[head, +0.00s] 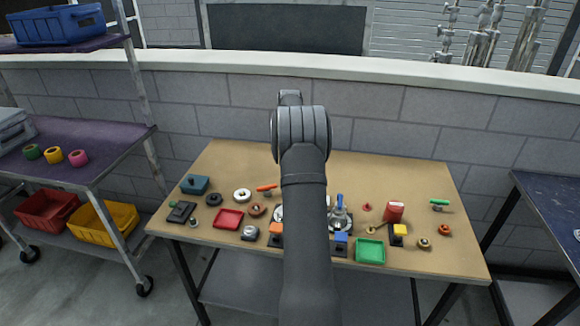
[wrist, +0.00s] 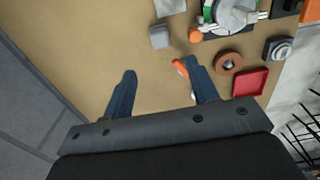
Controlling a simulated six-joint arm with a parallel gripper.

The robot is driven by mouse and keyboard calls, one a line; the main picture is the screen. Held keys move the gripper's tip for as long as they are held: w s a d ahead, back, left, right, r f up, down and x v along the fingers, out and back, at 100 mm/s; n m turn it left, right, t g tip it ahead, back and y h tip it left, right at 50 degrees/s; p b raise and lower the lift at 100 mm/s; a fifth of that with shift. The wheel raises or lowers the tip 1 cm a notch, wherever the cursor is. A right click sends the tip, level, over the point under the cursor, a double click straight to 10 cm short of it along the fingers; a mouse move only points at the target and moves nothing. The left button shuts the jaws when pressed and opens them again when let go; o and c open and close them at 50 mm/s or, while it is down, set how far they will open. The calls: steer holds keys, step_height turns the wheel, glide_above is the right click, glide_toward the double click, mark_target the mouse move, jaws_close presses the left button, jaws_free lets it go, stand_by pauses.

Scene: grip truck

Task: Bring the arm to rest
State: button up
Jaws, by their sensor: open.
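My gripper (wrist: 160,72) shows in the wrist view with its two blue fingers spread apart and nothing between them. It is above the tan tabletop (wrist: 75,45). An orange-handled item (wrist: 180,68) lies beside the right finger, partly covered by it; I cannot tell whether they touch. In the head view my grey arm rises through the middle of the picture in front of the table, and the gripper itself is hidden behind it.
A block wall (head: 400,105) stands behind. A purple-topped shelf cart (head: 105,150) is left. The table's back strip looks clear.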

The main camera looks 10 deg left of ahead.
stand_by(0.4)
step_height(320, 180, down, 12)
steer(key=shift+f, duration=0.2)
steer(key=shift+r, duration=1.9)
steer(key=shift+f, duration=0.15)
